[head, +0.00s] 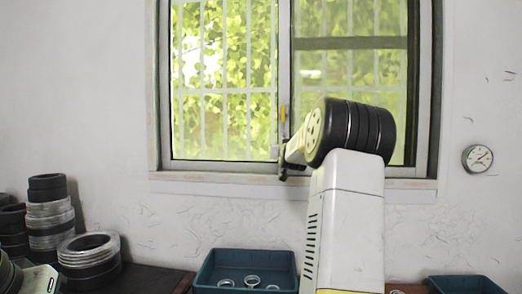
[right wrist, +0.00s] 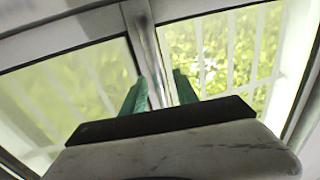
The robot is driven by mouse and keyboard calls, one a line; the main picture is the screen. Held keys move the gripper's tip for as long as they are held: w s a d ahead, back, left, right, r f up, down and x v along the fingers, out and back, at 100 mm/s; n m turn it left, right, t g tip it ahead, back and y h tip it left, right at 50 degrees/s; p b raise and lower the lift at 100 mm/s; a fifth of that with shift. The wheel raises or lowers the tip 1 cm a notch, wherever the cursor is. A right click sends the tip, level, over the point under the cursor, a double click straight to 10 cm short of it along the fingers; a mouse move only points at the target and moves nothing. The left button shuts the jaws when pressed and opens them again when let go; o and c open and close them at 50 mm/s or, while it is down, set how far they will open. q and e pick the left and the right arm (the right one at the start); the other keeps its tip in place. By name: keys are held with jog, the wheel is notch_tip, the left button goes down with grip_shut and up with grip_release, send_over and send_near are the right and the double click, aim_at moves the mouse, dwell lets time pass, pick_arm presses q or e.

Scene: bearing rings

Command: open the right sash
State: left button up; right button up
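The window has a left sash (head: 224,80) with bright glass and a right sash (head: 350,70) with a duller pane. They meet at an upright stile (head: 284,60) with a small yellow piece (head: 283,113) on it. My right gripper (head: 280,152) is at the lower part of this stile; my arm hides the right sash's lower middle. In the right wrist view its green fingers (right wrist: 160,85) are apart, one on each side of the stile (right wrist: 150,45). I cannot tell whether they touch it. My left gripper is not in view.
A sill (head: 230,182) runs below the window. A round gauge (head: 477,158) hangs on the wall at right. Stacked black and grey rings (head: 48,210) stand at left. A blue bin (head: 215,265) with several rings is below, another blue bin (head: 465,285) at lower right.

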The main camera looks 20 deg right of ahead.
jog(key=shift+w+d, duration=0.1)
jog(key=shift+w, duration=0.25)
grip_shut()
dwell(1.2)
